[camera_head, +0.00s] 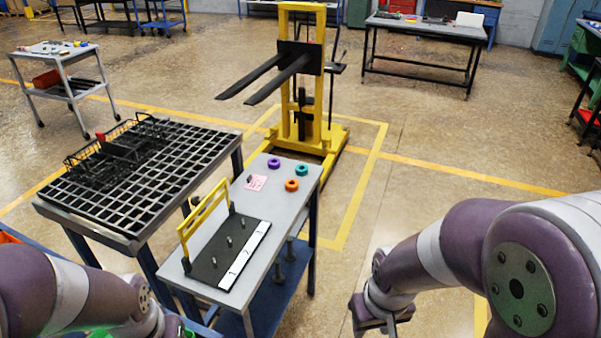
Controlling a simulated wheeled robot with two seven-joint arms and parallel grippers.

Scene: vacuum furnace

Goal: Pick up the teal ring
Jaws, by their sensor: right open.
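The teal ring (302,170) lies flat near the far right corner of the small grey table (258,210). An orange ring (291,185) lies just in front of it, and a purple ring (274,163) lies to its left. My right gripper (376,327) is open and empty, low at the bottom of the picture, right of the table and well apart from the rings. My left arm shows at the bottom left; its gripper is not visible.
On the table are a black board (228,253) with pegs and numbers, a yellow handle (204,213) and a pink note (256,183). A black grid rack (175,175) stands left. A yellow lift (303,90) with forks stands behind. Floor to the right is clear.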

